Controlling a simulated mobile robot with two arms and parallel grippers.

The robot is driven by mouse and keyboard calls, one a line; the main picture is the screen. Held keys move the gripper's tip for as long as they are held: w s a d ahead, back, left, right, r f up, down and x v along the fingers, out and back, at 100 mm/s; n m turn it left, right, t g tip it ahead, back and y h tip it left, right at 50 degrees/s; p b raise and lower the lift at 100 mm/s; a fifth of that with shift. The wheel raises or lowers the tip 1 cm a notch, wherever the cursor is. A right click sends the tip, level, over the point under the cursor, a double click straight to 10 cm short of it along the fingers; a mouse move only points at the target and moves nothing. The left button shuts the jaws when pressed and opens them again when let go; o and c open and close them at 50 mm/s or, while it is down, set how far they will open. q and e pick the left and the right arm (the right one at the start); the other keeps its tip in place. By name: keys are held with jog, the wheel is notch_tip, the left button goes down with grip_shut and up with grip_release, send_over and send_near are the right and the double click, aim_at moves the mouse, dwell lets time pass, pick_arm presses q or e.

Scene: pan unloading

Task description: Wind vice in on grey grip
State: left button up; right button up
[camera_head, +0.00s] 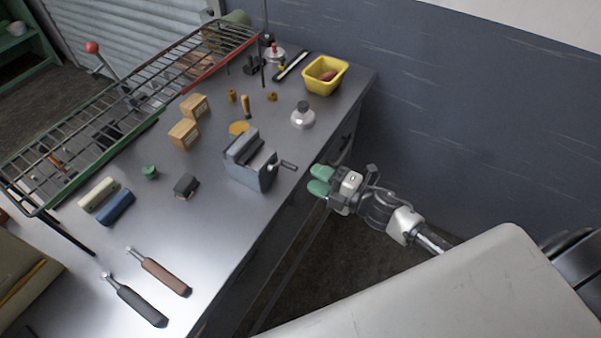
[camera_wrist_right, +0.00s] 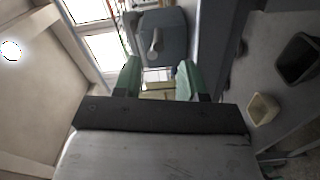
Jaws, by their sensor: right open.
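The blue-grey vice (camera_head: 242,172) stands near the bench's front edge, with its crank handle (camera_head: 287,166) pointing out over the edge. A dark grey piece, perhaps the grey grip (camera_head: 258,160), shows between its jaws; I cannot tell whether both jaws touch it. My right gripper (camera_head: 320,180), with green fingertips, is open and empty off the bench edge, just right of the crank and apart from it. In the right wrist view the vice (camera_wrist_right: 172,30) and its crank (camera_wrist_right: 155,42) lie ahead, beyond the open fingers (camera_wrist_right: 160,80). My left gripper is not in view.
On the bench (camera_head: 215,225) are wooden blocks (camera_head: 184,133), a cream block (camera_head: 99,194), a blue block (camera_head: 115,207), two handled tools (camera_head: 140,305), a yellow bin (camera_head: 325,75) and a wire rack (camera_head: 110,105).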

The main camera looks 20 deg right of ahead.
jog(key=shift+b+v, duration=0.3)
jog(key=shift+v, duration=1.5)
jog(key=s+d+f+m+g+h, duration=0.1)
jog(key=s+d+f+m+h, duration=0.2)
jog(key=f, duration=0.5)
jog(key=s+d+f+m+g+h, duration=0.1)
jog(key=s+f+m+h, duration=0.15)
jog(key=f+m, duration=0.45)
jog(key=s+d+f+m+g+h, duration=0.15)
jog(key=f+h, duration=0.25)
jog(key=f, duration=0.6)
jog(key=s+a+f+m+g, duration=0.2)
jog(key=s+f, duration=0.4)
jog(key=s, duration=0.4)
jog(key=s+a+f+m+g+h, duration=0.1)
jog(key=s+f+m+g, duration=0.3)
jog(key=s, duration=0.6)
jog(key=s+a+f+m+g, duration=0.3)
jog(key=s+f, duration=0.5)
jog(key=s, duration=0.2)
jog(key=shift+g, duration=0.35)
jog(key=shift+w+f+h, duration=0.1)
jog(key=shift+h, duration=0.15)
